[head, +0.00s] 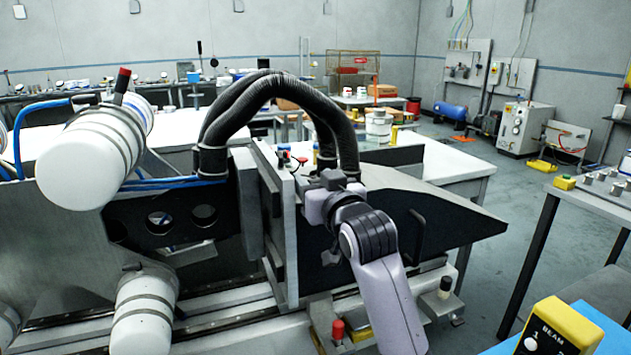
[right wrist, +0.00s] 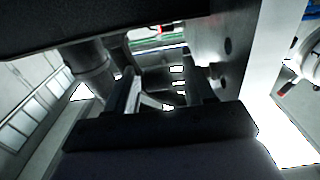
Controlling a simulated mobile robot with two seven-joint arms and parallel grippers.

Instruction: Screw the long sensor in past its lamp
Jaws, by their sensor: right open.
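My right gripper (head: 318,182) is at the upper right of the upright pale plate (head: 287,215), beneath the black hoses. Its fingertips are partly hidden by its own body. In the right wrist view my right gripper (right wrist: 163,88) shows two dark fingers apart, with no held object visible between them. No lamp on a sensor can be made out. My left gripper is not in view.
Thick black hoses (head: 258,92) arch over the machine close to my right gripper. A yellow box marked BEAM (head: 562,325) is at bottom right.

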